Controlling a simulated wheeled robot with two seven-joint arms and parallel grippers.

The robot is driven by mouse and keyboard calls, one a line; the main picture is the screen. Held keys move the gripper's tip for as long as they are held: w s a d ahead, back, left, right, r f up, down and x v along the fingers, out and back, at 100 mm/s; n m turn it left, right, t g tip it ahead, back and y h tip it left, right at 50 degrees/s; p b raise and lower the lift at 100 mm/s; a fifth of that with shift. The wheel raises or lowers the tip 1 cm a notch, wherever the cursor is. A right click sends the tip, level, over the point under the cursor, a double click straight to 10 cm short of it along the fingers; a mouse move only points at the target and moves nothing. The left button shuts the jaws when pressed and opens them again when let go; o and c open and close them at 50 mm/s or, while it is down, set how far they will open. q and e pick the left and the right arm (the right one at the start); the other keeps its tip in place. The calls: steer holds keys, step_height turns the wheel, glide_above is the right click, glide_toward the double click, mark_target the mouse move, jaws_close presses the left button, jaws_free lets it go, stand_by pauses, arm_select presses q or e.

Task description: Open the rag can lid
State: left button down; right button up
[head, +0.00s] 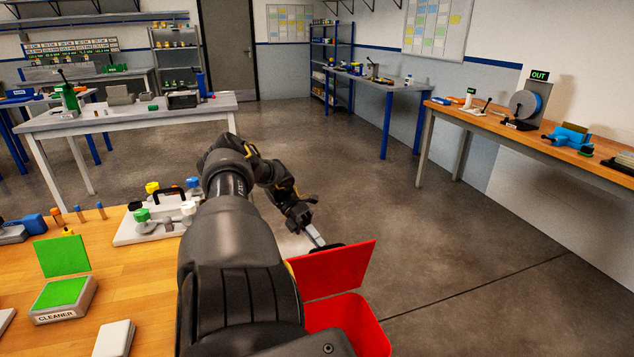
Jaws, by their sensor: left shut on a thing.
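The red rag can (365,325) stands right of the wooden bench, partly hidden by my arm. Its red lid (337,270) is raised and stands steeply tilted at the far side of the can. My left gripper (318,240) is at the lid's far side near its top edge, shut on a dark part there that looks like the lid's handle. The lid hides part of this contact. My right gripper is not in view.
The wooden bench (130,280) at left holds a cleaner box (65,297) with its green lid up and a white tray (150,228) with coloured knobs. Another wooden bench (540,140) stands along the right wall. The floor (450,250) right of the can is clear.

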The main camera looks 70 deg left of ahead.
arm_select(q)
steer(key=c, duration=1.7)
jaws_free()
steer(key=shift+s+f, duration=0.25)
steer(key=shift+f, duration=0.65)
steer(key=shift+c, duration=0.2)
steer(key=shift+o, duration=1.1)
steer(key=shift+a+f, duration=0.2)
steer(key=shift+a, duration=0.1)
steer(key=shift+o, duration=0.2)
steer(key=shift+w+a, duration=0.1)
steer(key=shift+w+r, duration=0.1)
steer(key=shift+r, duration=0.1)
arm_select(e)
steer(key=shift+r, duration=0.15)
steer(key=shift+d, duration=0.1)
arm_select(q)
steer(key=shift+r, duration=0.1)
